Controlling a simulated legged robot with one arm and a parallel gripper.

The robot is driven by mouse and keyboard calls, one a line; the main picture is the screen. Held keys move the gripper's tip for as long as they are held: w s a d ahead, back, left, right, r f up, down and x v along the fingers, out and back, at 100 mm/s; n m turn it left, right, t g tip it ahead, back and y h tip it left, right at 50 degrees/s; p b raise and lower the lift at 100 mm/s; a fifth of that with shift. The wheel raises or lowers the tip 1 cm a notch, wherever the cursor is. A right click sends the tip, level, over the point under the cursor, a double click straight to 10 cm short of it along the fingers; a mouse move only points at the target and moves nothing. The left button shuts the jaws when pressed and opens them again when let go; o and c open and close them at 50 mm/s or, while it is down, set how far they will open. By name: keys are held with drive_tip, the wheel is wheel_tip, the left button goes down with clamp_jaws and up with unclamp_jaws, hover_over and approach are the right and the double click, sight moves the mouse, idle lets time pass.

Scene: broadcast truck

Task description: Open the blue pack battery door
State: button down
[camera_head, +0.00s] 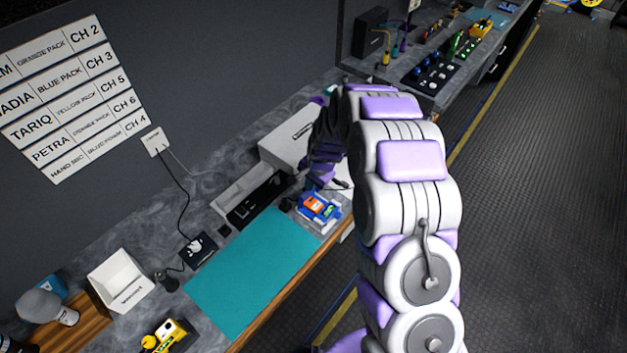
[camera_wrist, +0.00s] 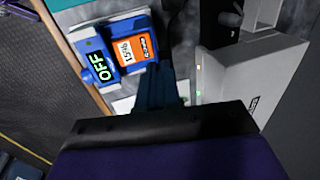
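The blue pack (camera_head: 318,207) lies at the bench's front edge, just past the teal mat. In the wrist view the blue pack (camera_wrist: 102,68) shows a green "OFF" display and an orange labelled panel. I cannot tell whether its battery door is open. My gripper (camera_wrist: 162,75) points down beside the pack, on the orange panel's side. Its dark fingers look close together, with nothing visible between them. In the head view my gripper (camera_head: 325,180) is partly hidden by my arm, just behind the pack. Contact with the pack cannot be made out.
A teal mat (camera_head: 255,270) covers the bench left of the pack. A light grey box (camera_head: 290,140) stands behind my gripper, and a dark-slotted tray (camera_head: 250,197) lies behind the mat. A white bin (camera_head: 120,282) stands further left. The aisle floor (camera_head: 540,200) on the right is clear.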

drive_tip(key=shift+w+a+g+h+p, duration=0.3)
drive_tip(key=shift+h+p, duration=0.1)
drive_tip(key=shift+p, duration=0.35)
drive_tip(key=shift+a+p, duration=0.15)
drive_tip(key=shift+p, duration=0.15)
drive_tip(key=shift+w+a+f, duration=0.2)
drive_tip(key=shift+w+a, duration=0.15)
drive_tip(key=shift+a, duration=0.15)
drive_tip(key=c, duration=1.1)
unclamp_jaws()
drive_tip(key=shift+r, duration=0.1)
wheel_tip(320, 180, up, 17)
drive_tip(key=s+d, duration=0.1)
drive_tip(key=shift+s+d, duration=0.15)
drive_tip(key=shift+d, duration=0.2)
